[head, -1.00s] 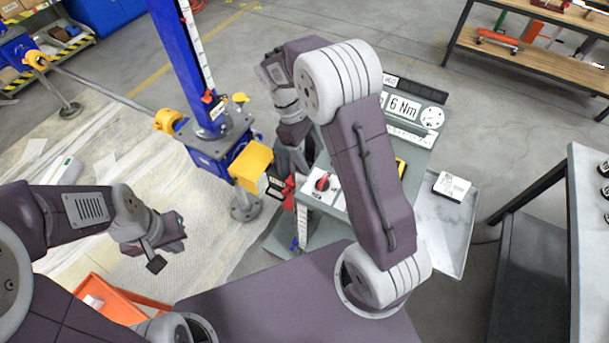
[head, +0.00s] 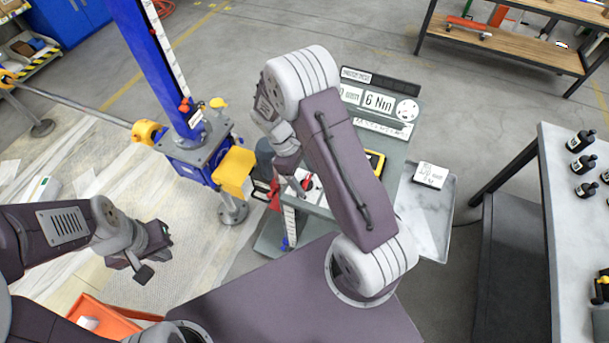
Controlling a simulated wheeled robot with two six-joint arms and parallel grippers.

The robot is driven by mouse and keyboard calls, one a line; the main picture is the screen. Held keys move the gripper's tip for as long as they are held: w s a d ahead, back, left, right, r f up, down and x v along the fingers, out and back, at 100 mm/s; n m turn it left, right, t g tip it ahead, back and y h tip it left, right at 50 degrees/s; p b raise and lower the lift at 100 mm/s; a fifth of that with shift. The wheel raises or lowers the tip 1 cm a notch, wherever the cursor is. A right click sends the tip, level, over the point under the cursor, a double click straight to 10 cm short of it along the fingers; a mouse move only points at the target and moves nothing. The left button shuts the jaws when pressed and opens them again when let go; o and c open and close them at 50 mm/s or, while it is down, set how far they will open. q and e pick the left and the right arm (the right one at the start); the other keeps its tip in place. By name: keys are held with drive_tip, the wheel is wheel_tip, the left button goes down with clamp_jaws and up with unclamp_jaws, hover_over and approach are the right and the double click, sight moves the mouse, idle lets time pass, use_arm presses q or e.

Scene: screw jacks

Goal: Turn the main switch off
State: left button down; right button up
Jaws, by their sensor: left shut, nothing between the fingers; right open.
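The main switch (head: 307,182) looks like a red rotary knob on a white plate, on the near left part of the grey console (head: 385,150). My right arm partly covers it, and its exact angle is hard to read. My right gripper (head: 288,182) is open, pointing down just left of the red knob. Its fingers are small and partly hidden, and I cannot tell whether they touch the knob. My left gripper (head: 142,262) is shut and empty, low at the left over the pale floor mat, far from the console.
A blue screw jack (head: 165,75) with a yellow block (head: 234,172) stands just left of the console. A metal tray (head: 427,222) with a white labelled box (head: 430,175) is at its right. An orange bin (head: 95,315) sits at lower left. A table with bottles (head: 545,180) stands right.

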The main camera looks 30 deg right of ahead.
drive_tip(key=shift+c, duration=0.3)
drive_tip(key=c, duration=1.3)
drive_tip(key=shift+m, duration=0.4)
drive_tip(key=m+y+p, duration=0.1)
drive_tip(key=m, duration=0.2)
drive_tip(key=shift+d+r+g, duration=0.1)
drive_tip(key=shift+g, duration=0.3)
drive_tip(key=m+y, duration=0.2)
drive_tip(key=m, duration=0.2)
drive_tip(key=shift+d+m, duration=0.15)
drive_tip(key=shift+m, duration=0.25)
drive_tip(key=m+y, duration=0.1)
drive_tip(key=m, duration=0.3)
drive_tip(key=shift+d+y+p, duration=0.1)
drive_tip(key=shift+y+p, duration=0.3)
drive_tip(key=m+t+y, duration=0.1)
drive_tip(key=m, duration=0.4)
drive_tip(key=shift+d, duration=0.1)
drive_tip(key=shift+m+y, duration=0.3)
drive_tip(key=shift+m, duration=0.1)
